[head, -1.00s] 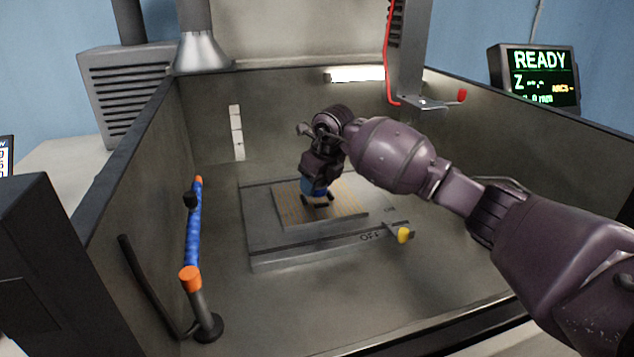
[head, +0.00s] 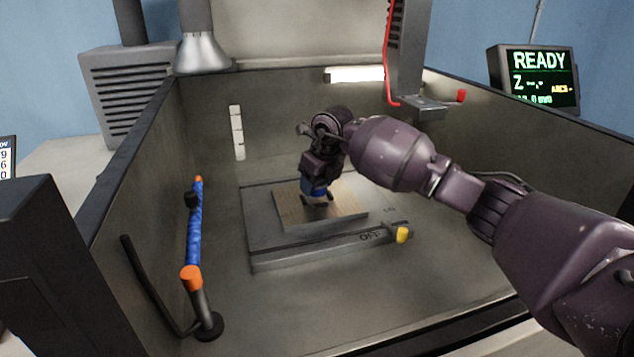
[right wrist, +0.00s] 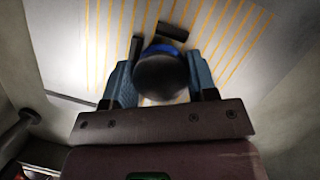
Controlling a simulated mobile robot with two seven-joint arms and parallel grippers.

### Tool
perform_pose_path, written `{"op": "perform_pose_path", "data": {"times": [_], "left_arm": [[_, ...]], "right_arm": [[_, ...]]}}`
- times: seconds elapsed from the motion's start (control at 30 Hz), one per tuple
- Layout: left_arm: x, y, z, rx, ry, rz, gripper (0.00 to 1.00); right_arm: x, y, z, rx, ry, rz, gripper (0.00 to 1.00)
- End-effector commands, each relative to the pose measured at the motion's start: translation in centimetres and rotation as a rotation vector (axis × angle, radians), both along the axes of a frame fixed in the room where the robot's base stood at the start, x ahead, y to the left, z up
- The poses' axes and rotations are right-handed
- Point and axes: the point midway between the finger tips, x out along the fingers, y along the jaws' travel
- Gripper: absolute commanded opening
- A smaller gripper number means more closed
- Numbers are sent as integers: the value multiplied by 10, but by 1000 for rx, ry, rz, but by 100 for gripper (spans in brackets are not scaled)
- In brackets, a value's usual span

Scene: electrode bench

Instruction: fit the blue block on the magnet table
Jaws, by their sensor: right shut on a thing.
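The magnet table (head: 262,232) is a grey slab with a yellow-striped top plate (head: 348,207), low in the enclosure. Its front is marked OFF beside a yellow-knobbed lever (head: 401,234). My right gripper (head: 317,200) points down over the striped plate, shut on the blue block (head: 313,188). In the right wrist view, the fingers (right wrist: 160,85) flank a dark round top that hides most of the block; a blue edge (right wrist: 160,49) shows. I cannot tell whether the block touches the plate. My left gripper is not in view.
A blue hose with orange ends (head: 194,225) stands left of the slab. The grey tool column (head: 408,60) with a red cable hangs at the back right. Enclosure walls surround the slab. The floor in front is clear. A monitor (head: 540,75) reads READY.

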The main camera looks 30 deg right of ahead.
Motion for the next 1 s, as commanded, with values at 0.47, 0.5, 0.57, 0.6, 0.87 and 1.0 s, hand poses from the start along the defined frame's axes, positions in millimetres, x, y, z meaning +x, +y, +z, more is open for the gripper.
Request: {"op": "perform_pose_path", "data": {"times": [0.47,0.5,0.57,0.6,0.87,1.0], "left_arm": [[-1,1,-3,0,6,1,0],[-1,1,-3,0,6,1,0],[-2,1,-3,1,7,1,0],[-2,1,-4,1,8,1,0],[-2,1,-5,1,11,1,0],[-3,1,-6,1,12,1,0]], "right_arm": [[0,0,-1,1,-3,0,13],[1,0,-2,1,-3,0,13],[0,0,-3,1,-3,0,13],[0,0,-4,1,-3,0,13],[0,0,-10,0,-2,0,13],[0,0,-14,0,-1,0,13]]}}
